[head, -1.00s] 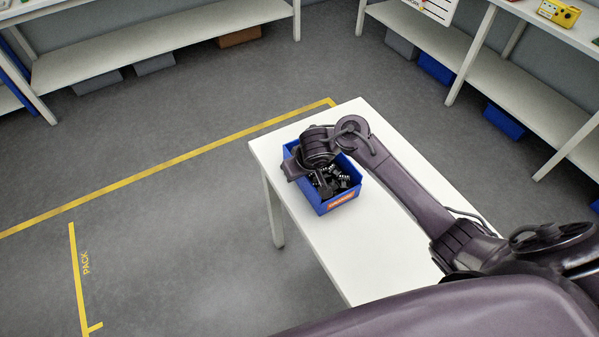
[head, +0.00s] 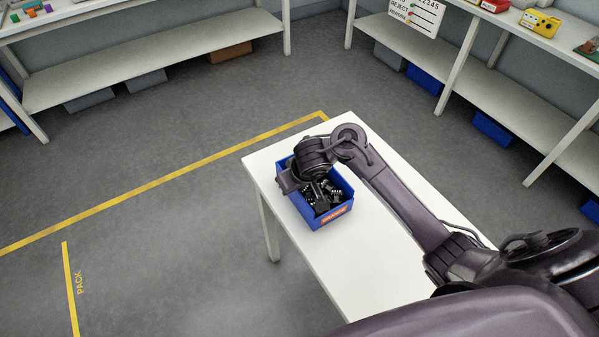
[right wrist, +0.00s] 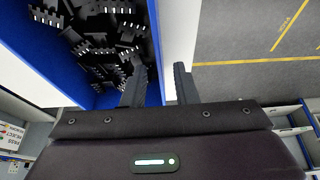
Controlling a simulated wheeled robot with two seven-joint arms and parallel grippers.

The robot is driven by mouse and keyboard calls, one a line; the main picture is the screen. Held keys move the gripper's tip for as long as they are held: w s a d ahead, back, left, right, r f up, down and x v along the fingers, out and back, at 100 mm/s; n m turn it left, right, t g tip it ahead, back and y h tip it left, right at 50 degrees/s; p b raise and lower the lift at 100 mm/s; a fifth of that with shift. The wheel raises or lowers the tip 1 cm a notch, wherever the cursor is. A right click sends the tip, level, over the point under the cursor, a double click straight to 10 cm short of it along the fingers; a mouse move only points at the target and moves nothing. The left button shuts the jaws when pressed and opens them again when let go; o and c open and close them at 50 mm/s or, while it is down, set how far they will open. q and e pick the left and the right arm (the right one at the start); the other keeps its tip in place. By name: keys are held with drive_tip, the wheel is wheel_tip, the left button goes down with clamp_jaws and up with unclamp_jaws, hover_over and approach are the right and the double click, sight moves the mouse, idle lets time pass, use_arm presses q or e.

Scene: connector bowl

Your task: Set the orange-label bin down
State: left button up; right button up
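The orange-label bin (head: 306,208) is a blue open box with an orange label on its front. It appears to rest upright on the white table (head: 375,240), near its far left end. It holds several black connectors (head: 322,198), which also show in the right wrist view (right wrist: 110,45). My right gripper is above the bin's left wall, its fingertips hidden in the head view. In the right wrist view, its fingers (right wrist: 160,82) stand apart on either side of the blue wall (right wrist: 154,50), one inside and one outside, with a gap showing. My left gripper is out of view.
Shelves (head: 150,55) line the back and right, with blue and grey bins beneath. Yellow tape (head: 170,178) marks the floor left of the table. The table's near part is bare, with my right arm reaching above its right side.

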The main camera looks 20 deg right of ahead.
drive_tip(key=p+v, duration=0.5)
drive_tip(key=v, duration=0.3)
drive_tip(key=shift+s+r, duration=0.2)
drive_tip(key=shift+r, duration=0.15)
